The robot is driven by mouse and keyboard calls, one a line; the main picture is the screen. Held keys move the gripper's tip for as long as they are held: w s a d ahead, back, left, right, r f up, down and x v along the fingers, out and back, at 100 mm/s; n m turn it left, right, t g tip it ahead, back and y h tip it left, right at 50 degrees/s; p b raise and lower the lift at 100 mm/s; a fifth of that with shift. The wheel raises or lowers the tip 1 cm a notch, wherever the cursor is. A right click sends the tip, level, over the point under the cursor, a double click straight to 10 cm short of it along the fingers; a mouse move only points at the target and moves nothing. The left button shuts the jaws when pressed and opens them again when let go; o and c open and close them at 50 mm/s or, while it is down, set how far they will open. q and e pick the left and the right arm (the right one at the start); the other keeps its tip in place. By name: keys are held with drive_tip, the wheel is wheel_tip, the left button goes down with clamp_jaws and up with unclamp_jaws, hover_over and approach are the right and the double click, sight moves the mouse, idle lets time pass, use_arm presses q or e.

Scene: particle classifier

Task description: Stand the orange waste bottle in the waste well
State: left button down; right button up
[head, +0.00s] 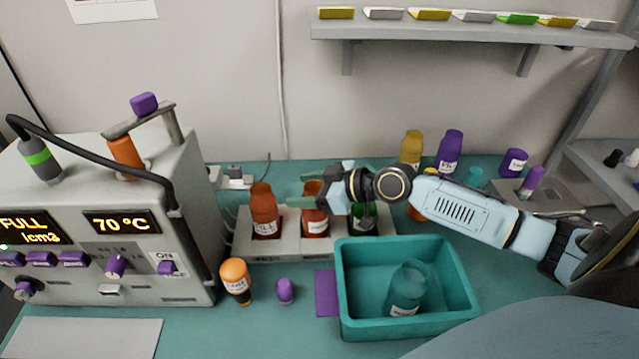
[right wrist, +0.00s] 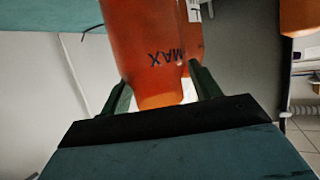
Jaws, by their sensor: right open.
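Two open orange bottles stand in a grey rack (head: 285,246): a left one (head: 264,212) and a middle one (head: 315,222). Their labels are too small to read surely, so I cannot tell which is the waste bottle. My right gripper (head: 302,190) is open at the middle bottle's upper part, one finger on either side. In the right wrist view, an orange bottle marked MAX (right wrist: 150,40) appears between the open fingers (right wrist: 160,85), with another orange bottle partly hidden behind it. No well is clearly marked as the waste well. My left gripper is out of view.
A green bottle (head: 363,217) stands at the rack's right end. A teal tray (head: 345,290) holding a teal bottle (head: 407,290) is in front. An orange-capped bottle (head: 236,281) and a purple cap (head: 285,291) stand left of it. A grey machine (head: 120,265) fills the left side.

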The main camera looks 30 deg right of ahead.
drive_tip(key=shift+s+d+r, duration=0.1)
drive_tip(key=shift+s+d, duration=0.15)
drive_tip(key=shift+d, duration=0.05)
drive_tip(key=v, duration=1.1)
drive_tip(key=shift+b, duration=0.4)
drive_tip(key=shift+s, duration=0.1)
idle(0.4)
